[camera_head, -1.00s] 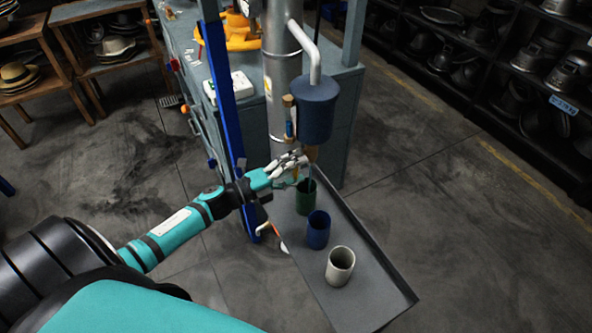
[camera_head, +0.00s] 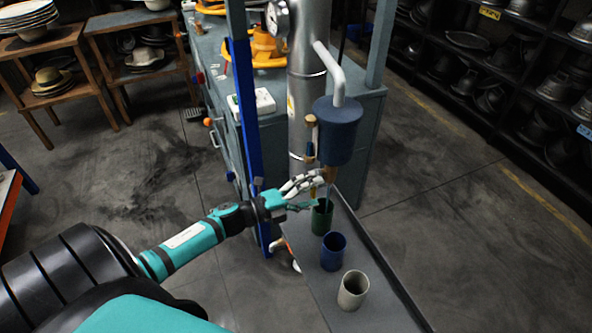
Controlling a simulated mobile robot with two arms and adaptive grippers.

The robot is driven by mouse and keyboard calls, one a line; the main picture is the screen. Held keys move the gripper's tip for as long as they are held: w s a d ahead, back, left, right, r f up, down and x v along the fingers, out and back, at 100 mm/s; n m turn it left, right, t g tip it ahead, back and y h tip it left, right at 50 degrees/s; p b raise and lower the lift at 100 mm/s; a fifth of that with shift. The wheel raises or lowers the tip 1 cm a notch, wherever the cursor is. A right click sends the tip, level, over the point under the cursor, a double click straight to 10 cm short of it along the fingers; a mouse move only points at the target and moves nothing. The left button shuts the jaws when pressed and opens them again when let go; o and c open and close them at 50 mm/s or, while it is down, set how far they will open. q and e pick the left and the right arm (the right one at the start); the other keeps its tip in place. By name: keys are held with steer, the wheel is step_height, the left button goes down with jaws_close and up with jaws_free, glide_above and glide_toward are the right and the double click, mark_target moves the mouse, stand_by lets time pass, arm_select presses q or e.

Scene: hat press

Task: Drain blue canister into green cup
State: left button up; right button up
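The blue canister (camera_head: 337,131) hangs upright on a bent grey pipe, with a brass-coloured spout (camera_head: 328,175) at its bottom. The green cup (camera_head: 321,219) stands upright on the grey tray, below the spout. A thin pale streak shows between spout and cup; I cannot tell whether it is liquid. My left gripper (camera_head: 312,193) is beside the spout, just above and left of the green cup's rim. Its fingers look apart, with nothing seen between them; contact with the spout is unclear. My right gripper is not in view.
A blue cup (camera_head: 333,252) and an off-white cup (camera_head: 353,291) stand nearer on the grey tray (camera_head: 386,283). A blue upright post (camera_head: 246,120) stands left of the metal column (camera_head: 309,90). Hat shelves are at both sides; floor is free at right.

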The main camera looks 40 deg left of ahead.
arm_select(q)
steer(key=v, duration=1.1)
steer(key=shift+s, duration=0.2)
steer(key=s+a+f+n+g+y, duration=0.1)
steer(key=s+f+n+y, duration=0.3)
steer(key=f, duration=0.6)
steer(key=s+a+f+n+g+y, duration=0.2)
steer(key=f+n, duration=0.3)
steer(key=f, duration=0.4)
steer(key=s+a+f+n+g+y, duration=0.1)
steer(key=s+f+n+y, duration=0.3)
steer(key=f, duration=0.6)
steer(key=s+d+f+n+g, duration=0.3)
steer(key=s+d+f, duration=0.2)
steer(key=s, duration=0.3)
steer(key=s+d+f+n+g, duration=0.3)
steer(key=s+d+f+g, duration=0.1)
steer(key=s+f, duration=0.3)
steer(key=s+d+f+n+g+h, duration=0.1)
steer(key=s+d+f+n+g, duration=0.1)
steer(key=s+d+f, duration=0.4)
steer(key=s+f+g, duration=0.1)
steer(key=s, duration=0.2)
steer(key=shift+d+n+g, duration=0.3)
steer(key=shift+d+n, duration=0.05)
steer(key=shift+n, duration=0.05)
stand_by(1.0)
